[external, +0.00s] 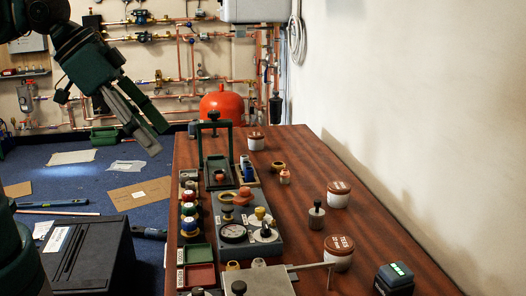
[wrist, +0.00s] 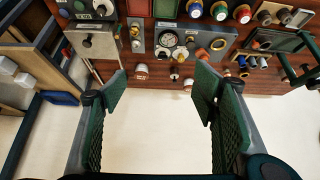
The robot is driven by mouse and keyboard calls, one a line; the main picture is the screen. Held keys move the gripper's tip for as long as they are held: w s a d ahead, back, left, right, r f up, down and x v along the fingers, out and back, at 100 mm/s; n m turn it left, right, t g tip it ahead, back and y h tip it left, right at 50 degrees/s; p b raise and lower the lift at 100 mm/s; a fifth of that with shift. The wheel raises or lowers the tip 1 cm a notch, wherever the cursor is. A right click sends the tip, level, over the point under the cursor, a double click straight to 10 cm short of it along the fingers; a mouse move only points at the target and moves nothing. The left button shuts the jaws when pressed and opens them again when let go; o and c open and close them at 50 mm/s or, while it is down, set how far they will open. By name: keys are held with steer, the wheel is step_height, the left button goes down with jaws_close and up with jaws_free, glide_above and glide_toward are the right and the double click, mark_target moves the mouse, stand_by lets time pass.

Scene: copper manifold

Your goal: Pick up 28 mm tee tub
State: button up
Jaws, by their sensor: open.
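Three white tubs with brown lids stand upright on the wooden bench. The near tub (external: 339,257) has white lettering on its lid that seems to start with "TEES"; its size is too small to read surely. A middle tub (external: 338,199) stands farther back, and a far tub (external: 256,144) near the back end. Small lid lettering leaves unclear which is the 28 mm tee tub. My gripper (external: 149,132) is open and empty, raised left of the bench. In the wrist view its fingers (wrist: 161,80) are wide apart, with tubs (wrist: 141,71) (wrist: 188,85) visible beyond them.
The bench (external: 385,235) also holds a gauge block (external: 233,233), a green-framed stand (external: 215,150), red and green trays (external: 198,276), a dark plunger-like piece (external: 317,215) and a device with green lights (external: 395,278). A pale wall (external: 420,110) bounds the right side.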

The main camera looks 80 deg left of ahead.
steer(key=w+a+r+n+g+y+p, duration=0.1)
steer(key=w+a+r+n, duration=0.2)
steer(key=w+a, duration=0.75)
steer(key=w+a+r+n+g+p, duration=0.2)
steer(key=w+a+r+n, duration=0.15)
steer(key=w+a, duration=0.65)
steer(key=n+g+h+p, duration=0.1)
steer(key=n+g+p, duration=0.3)
steer(key=n, duration=0.5)
glide_above(255, 134)
steer(key=shift+m, duration=0.25)
steer(key=f, duration=2.4)
steer(key=shift+w+d+f, duration=0.2)
steer(key=shift+w, duration=0.05)
steer(key=shift+s+a+f, duration=0.15)
steer(key=shift+a+f, duration=0.15)
steer(key=shift+f, duration=0.05)
